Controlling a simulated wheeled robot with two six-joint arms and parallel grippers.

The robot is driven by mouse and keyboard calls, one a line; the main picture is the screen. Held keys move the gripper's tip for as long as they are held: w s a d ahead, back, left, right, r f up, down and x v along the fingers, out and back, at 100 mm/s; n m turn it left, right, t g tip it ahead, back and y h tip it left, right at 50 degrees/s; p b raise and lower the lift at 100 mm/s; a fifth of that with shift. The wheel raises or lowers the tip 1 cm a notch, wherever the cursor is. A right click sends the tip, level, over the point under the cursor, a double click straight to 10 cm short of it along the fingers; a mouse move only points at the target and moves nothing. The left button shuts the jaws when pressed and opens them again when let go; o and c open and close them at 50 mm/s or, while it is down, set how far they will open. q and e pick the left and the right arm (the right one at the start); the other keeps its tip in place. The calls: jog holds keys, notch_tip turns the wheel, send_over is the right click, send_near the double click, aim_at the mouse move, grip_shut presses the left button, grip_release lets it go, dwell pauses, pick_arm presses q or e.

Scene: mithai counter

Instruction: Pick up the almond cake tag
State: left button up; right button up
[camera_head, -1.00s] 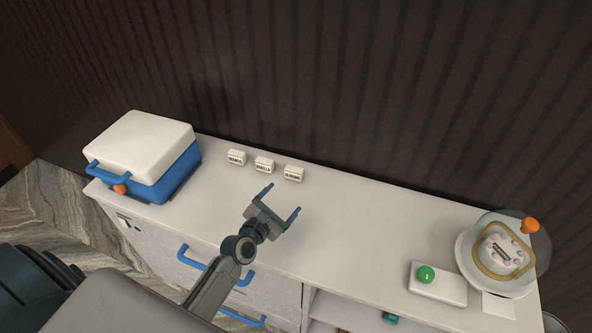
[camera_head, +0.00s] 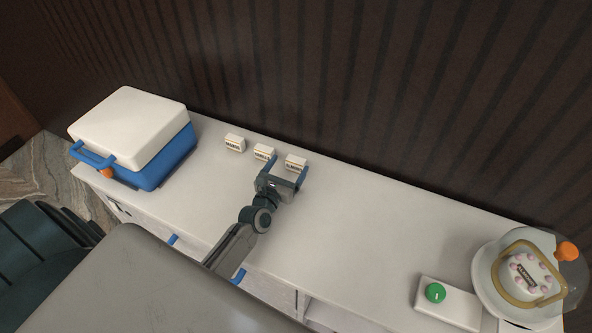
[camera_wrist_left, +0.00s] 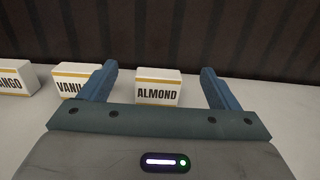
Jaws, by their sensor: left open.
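The almond cake tag (camera_head: 296,162) is a small white block with a yellow band, standing at the back of the counter, rightmost of three tags. In the left wrist view the tag (camera_wrist_left: 158,88) reads ALMOND and stands between my left gripper's two blue fingers, nearer the left one. My left gripper (camera_head: 288,166) is open, its fingertips close to the tag; I cannot tell whether they touch it. The left gripper also shows in the wrist view (camera_wrist_left: 158,84), with nothing clamped. My right gripper is not in view.
The vanilla tag (camera_head: 263,152) stands close to the left finger, and the mango tag (camera_head: 235,143) is farther left. A blue and white box (camera_head: 165,160) is at the left. A green button (camera_head: 435,293) and a domed cake (camera_head: 530,276) are at the right. The middle counter (camera_head: 380,220) is clear.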

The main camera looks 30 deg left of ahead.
aim_at(294, 163)
pick_arm(q)
notch_tip(294, 163, down, 2)
jog(key=shift+w+f+b, duration=0.1)
jog(key=shift+f+b, duration=0.15)
jog(key=shift+b, duration=0.15)
jog(key=shift+w, duration=1)
jog(key=shift+w+r, duration=0.1)
jog(key=shift+w, duration=0.2)
jog(key=w, duration=0.5)
jog(key=shift+w+a+p, duration=0.1)
jog(key=shift+a+p, duration=0.1)
jog(key=shift+p, duration=0.2)
jog(key=c, duration=0.9)
jog(key=shift+c, duration=0.7)
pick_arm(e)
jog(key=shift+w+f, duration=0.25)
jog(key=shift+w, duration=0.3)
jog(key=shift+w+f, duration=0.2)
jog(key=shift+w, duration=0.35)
